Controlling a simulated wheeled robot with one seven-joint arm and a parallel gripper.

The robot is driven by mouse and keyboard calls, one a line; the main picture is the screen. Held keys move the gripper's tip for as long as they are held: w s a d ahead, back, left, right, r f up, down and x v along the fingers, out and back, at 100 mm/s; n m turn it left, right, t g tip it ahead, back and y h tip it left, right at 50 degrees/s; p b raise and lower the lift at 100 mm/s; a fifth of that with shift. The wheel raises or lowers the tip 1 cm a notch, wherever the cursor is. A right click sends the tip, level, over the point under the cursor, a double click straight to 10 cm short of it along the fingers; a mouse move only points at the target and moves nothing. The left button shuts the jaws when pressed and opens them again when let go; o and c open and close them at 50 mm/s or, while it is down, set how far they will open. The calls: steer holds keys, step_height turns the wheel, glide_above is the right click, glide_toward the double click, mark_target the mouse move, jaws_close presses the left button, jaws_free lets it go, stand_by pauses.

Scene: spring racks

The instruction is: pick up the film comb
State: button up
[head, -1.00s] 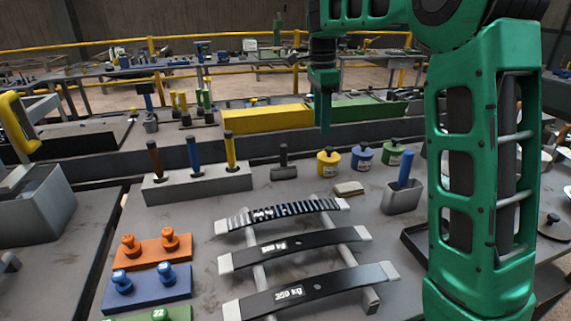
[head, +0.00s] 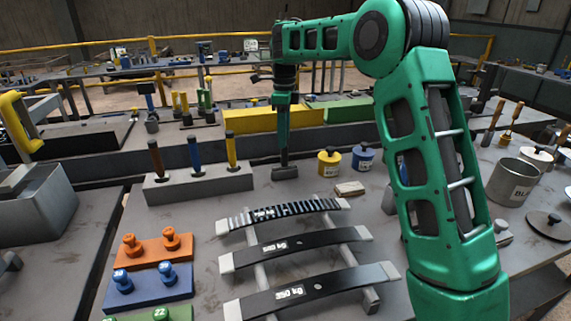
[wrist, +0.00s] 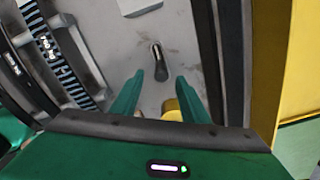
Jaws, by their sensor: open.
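I take the film comb (head: 284,173) to be the small dark tool with a wide grey foot, standing on the bench between the handled-tool block and the yellow pot. In the head view my gripper (head: 283,158) hangs down over it and hides most of its handle. In the wrist view the comb (wrist: 159,62) is a dark upright shape seen from above, just past the fingertips and in line with the gap between them. My gripper (wrist: 158,84) is open, with nothing held; I see no contact with the comb.
A yellow pot (head: 329,162) and a blue pot (head: 363,157) stand right of the comb. A grey block (head: 197,186) with upright handled tools is to the left. Curved springs (head: 294,247) lie on a rack in front. A long yellow box (head: 265,119) lies behind.

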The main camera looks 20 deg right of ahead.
steer(key=f, duration=0.5)
steer(key=shift+w, duration=0.25)
steer(key=shift+r, duration=0.1)
steer(key=shift+c, duration=0.6)
jaws_close()
step_height(320, 180, up, 10)
steer(key=shift+r, duration=0.1)
